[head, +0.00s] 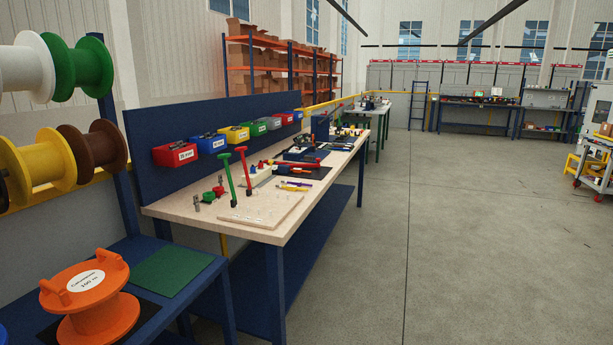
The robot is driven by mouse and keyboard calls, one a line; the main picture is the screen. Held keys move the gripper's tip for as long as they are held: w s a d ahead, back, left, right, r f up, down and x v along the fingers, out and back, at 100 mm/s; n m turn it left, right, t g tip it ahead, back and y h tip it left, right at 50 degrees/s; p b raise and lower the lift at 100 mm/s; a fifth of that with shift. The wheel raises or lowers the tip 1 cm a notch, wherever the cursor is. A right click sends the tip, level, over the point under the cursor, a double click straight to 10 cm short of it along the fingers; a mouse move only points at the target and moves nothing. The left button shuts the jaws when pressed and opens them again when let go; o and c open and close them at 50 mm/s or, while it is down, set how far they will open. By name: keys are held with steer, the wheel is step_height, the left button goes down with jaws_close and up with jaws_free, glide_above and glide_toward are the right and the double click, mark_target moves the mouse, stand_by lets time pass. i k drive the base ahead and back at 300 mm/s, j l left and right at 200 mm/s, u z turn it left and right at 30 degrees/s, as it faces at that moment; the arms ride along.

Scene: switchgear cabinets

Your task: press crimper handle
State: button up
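Two upright levers stand on the near half of the wooden workbench (262,233). One is a green handle (229,180) with a T-shaped top, leaning slightly. The other is a red-topped handle (245,170) just to its right, with a dark lower end. Small red and green parts (213,193) sit at their left. A long red-handled tool (295,164) lies farther back on the bench. I cannot tell for sure which of these is the crimper handle. My gripper is not in view.
Colored bins (233,134) line the blue back panel. An orange spool (92,318) and a green mat (172,271) are on the nearer blue table. The floor (450,230) to the right is clear.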

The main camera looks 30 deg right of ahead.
mark_target(292, 166)
steer(key=i+l+z, duration=0.25)
steer(key=i+l, duration=1.3)
steer(key=l, duration=0.15)
